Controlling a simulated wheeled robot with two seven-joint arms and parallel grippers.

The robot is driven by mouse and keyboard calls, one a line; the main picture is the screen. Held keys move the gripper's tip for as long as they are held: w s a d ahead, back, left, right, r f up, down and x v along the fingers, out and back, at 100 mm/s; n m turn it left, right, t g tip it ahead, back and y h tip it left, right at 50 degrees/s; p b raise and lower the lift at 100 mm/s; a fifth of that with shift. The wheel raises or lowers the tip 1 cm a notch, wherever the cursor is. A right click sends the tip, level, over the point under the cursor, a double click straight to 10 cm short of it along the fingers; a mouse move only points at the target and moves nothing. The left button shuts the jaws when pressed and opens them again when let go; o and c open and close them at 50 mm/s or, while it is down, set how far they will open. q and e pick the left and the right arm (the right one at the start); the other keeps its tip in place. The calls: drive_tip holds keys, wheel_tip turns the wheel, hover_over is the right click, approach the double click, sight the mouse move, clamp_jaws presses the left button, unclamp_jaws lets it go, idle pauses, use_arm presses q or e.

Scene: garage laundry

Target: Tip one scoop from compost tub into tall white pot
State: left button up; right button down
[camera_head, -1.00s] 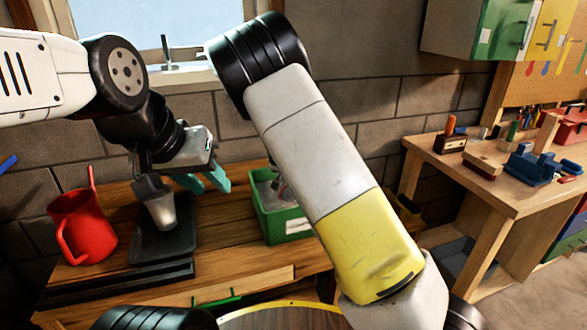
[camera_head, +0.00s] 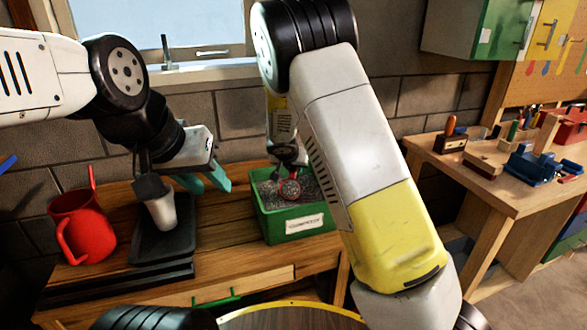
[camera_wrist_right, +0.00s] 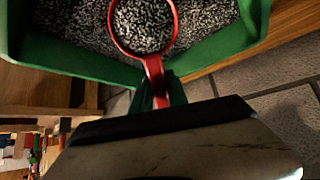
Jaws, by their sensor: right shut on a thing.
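The green compost tub (camera_head: 290,228), filled with grey grainy compost, stands on the wooden bench; its rim also shows in the right wrist view (camera_wrist_right: 75,65). My right gripper (camera_head: 288,160) is over the tub, shut on the handle of a red scoop (camera_head: 290,189). In the right wrist view the scoop's round bowl (camera_wrist_right: 143,25) holds compost, level with or just above the surface; I cannot tell which. The tall white pot (camera_head: 162,213) stands on a dark tray, its top partly hidden by a dark part.
A red watering can (camera_head: 80,232) stands left of the dark tray (camera_head: 165,245). Bare bench (camera_head: 225,250) lies between tray and tub. A wall and window are behind. A second workbench (camera_head: 495,185) with tools stands at the right.

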drive_tip(key=shift+r, duration=5.55)
